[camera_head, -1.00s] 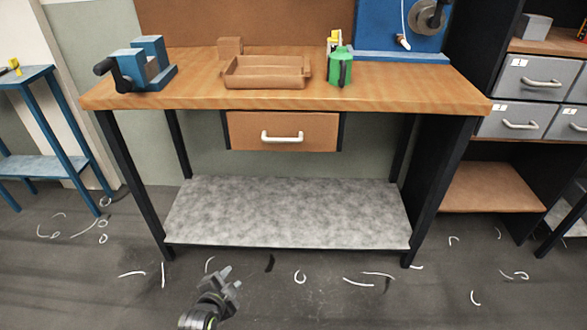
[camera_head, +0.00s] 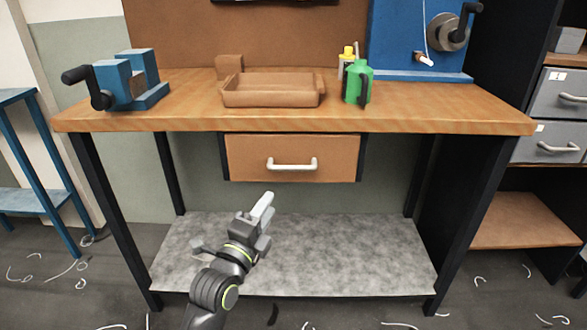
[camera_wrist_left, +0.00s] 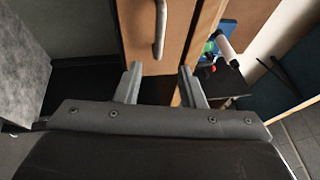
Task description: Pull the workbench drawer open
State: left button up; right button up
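The workbench (camera_head: 400,118) has a wooden top and black legs. Its drawer (camera_head: 250,160) is a brown front under the top, and it looks closed. The drawer has a white handle (camera_head: 291,165). My left gripper (camera_head: 268,205) is below and a little left of the handle, apart from it. In the left wrist view the gripper (camera_wrist_left: 160,82) is open and empty, its two fingers apart, with the handle (camera_wrist_left: 160,30) ahead between their lines. My right gripper is in neither view.
On the bench top are a blue vise (camera_head: 130,85), a brown tray (camera_head: 272,92) and a green can (camera_head: 358,84). A grey lower shelf (camera_head: 330,255) spans the legs. Grey drawers (camera_head: 550,148) stand at the right, a blue stand (camera_head: 30,150) at the left.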

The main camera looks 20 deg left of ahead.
aim_at(292, 169)
pick_arm(q)
jog(key=x, duration=1.4)
jog(key=shift+w+b, duration=0.25)
jog(key=shift+b, duration=0.1)
jog(key=shift+f, duration=0.1)
grip_shut()
